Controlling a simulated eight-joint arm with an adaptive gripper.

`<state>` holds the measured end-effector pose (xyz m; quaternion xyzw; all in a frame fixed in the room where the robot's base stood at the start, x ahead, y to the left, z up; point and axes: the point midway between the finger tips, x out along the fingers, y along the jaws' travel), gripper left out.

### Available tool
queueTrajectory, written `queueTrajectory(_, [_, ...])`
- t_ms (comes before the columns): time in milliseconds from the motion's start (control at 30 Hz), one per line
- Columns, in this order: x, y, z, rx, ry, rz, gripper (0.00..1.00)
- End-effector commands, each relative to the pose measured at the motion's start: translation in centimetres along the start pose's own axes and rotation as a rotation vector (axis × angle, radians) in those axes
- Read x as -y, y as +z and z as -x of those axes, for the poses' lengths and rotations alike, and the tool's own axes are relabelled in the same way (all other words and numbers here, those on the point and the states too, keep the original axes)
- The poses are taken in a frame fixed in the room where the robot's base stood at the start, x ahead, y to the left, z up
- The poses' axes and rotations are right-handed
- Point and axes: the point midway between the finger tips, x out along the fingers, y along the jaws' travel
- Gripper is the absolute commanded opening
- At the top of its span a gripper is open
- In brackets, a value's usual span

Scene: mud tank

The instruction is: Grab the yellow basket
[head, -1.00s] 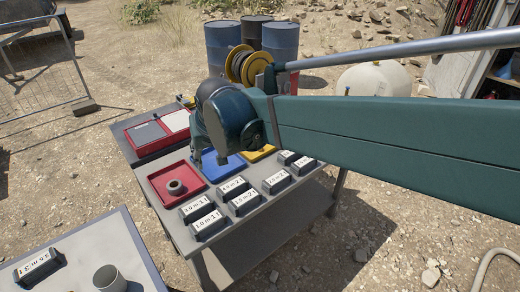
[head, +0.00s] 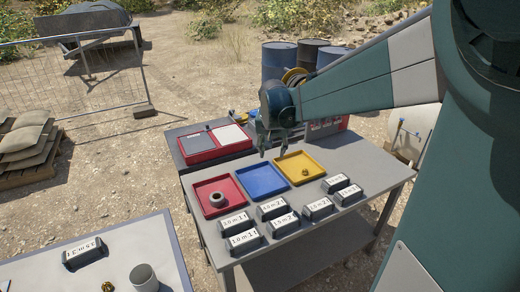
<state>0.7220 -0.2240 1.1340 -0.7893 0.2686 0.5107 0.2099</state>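The yellow basket (head: 288,163) is a shallow square tray on the grey table, at the right end of a row of three trays. A small brass-coloured piece (head: 305,172) lies in it. My gripper (head: 273,156) points down above the back edges of the blue and yellow trays. Its two fingers are apart, with nothing seen between them. I cannot tell its exact height above the trays.
The blue tray (head: 262,182) looks empty; the red tray (head: 206,203) holds a grey ring (head: 217,198). Several labelled dark blocks (head: 285,222) stand in front. A red case (head: 198,146) lies behind left. A second table (head: 165,258) with a cup (head: 143,277) is front left.

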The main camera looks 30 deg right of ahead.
Motion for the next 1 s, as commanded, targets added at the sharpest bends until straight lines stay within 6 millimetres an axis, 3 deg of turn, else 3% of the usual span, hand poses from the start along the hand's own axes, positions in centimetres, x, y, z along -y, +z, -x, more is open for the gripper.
queueTrajectory(500, [-3.1, -7.4, -9.1, 0.035, 0.085, -0.179, 0.38])
queueTrajectory(1000, [-7.9, -12.7, -19.2, 0.062, 0.169, -0.354, 0.38])
